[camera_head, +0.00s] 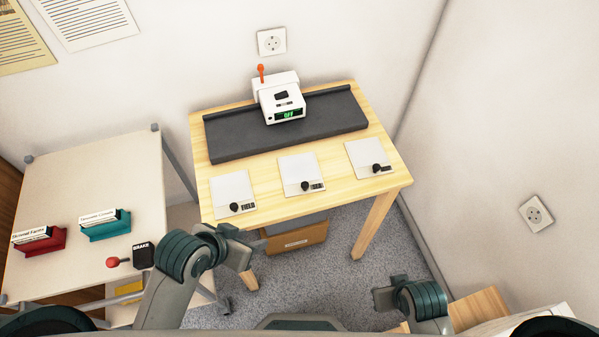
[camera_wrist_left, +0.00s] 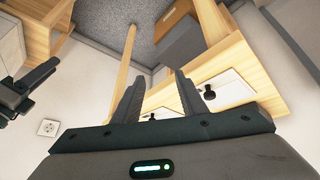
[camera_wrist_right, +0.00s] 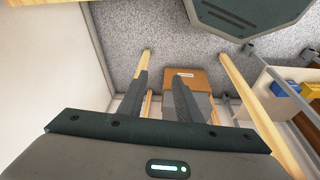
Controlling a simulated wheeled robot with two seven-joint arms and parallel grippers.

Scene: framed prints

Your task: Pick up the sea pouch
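Three flat white pouches, each with a black knob and a small dark label, lie in a row on the wooden table: a left pouch (camera_head: 232,188), a middle pouch (camera_head: 301,169) and a right pouch (camera_head: 366,155). Two pouches show partly in the left wrist view, one at the right (camera_wrist_left: 232,88). My left gripper (camera_head: 238,247) is open and empty, in front of the table's left corner. My right gripper (camera_head: 388,295) is open and empty, low in front of the table's right side.
A white device (camera_head: 279,98) with a green display and orange lever stands on a dark mat (camera_head: 335,113) behind the pouches. A cart (camera_head: 95,175) at left holds a red tray (camera_head: 40,241) and a teal tray (camera_head: 106,229). A cardboard box (camera_head: 297,238) sits under the table.

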